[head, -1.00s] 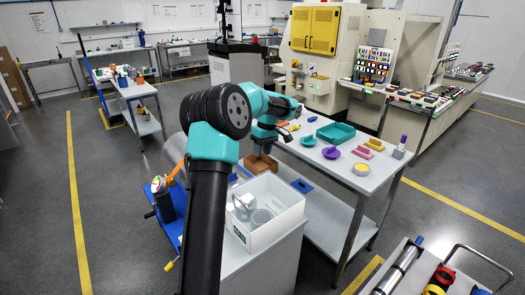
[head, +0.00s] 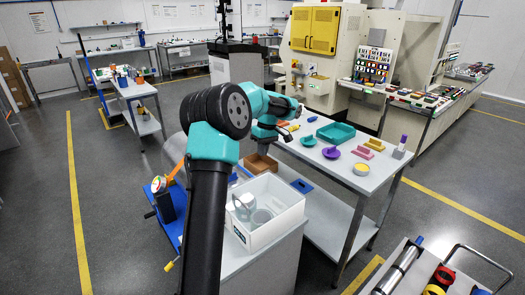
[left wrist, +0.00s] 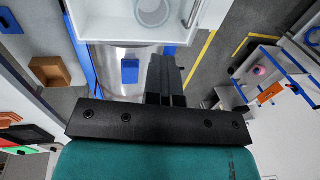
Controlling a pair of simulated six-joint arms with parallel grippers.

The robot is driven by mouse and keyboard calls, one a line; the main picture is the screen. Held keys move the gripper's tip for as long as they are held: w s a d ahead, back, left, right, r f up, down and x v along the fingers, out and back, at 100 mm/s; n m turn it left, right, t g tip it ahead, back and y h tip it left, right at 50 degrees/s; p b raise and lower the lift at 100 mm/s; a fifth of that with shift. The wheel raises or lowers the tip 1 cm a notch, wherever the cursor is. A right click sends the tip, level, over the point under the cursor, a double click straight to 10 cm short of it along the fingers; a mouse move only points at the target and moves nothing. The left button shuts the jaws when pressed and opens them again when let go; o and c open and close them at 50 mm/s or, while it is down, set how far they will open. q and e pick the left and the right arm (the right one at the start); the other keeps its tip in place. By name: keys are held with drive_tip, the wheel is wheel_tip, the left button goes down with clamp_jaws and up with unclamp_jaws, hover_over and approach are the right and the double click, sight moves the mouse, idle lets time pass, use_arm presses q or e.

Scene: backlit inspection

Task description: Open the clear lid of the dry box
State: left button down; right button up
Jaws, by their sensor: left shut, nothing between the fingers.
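A white box (head: 266,213) with a dark label on its front stands on the near end of a bench in the head view. Clear, round, jar-like things show inside it; I cannot make out a clear lid for certain. The box's wall also shows at the top of the left wrist view (left wrist: 100,28). My left gripper (left wrist: 165,60) is shut and empty, its fingertips just below that box in the left wrist view. In the head view my own arm largely hides this gripper. My right gripper is not in view.
A brown open box (head: 259,164) sits beyond the white box; it also shows in the left wrist view (left wrist: 50,71). A grey table (head: 390,177) holds a teal tray (head: 336,133) and several small coloured parts. A cart stands at the lower right.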

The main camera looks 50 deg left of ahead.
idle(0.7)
use_arm(q)
drive_tip(key=c, duration=1.2)
unclamp_jaws()
drive_tip(key=shift+o, duration=0.2)
drive_tip(key=shift+r, duration=0.15)
drive_tip(key=v, duration=1.7)
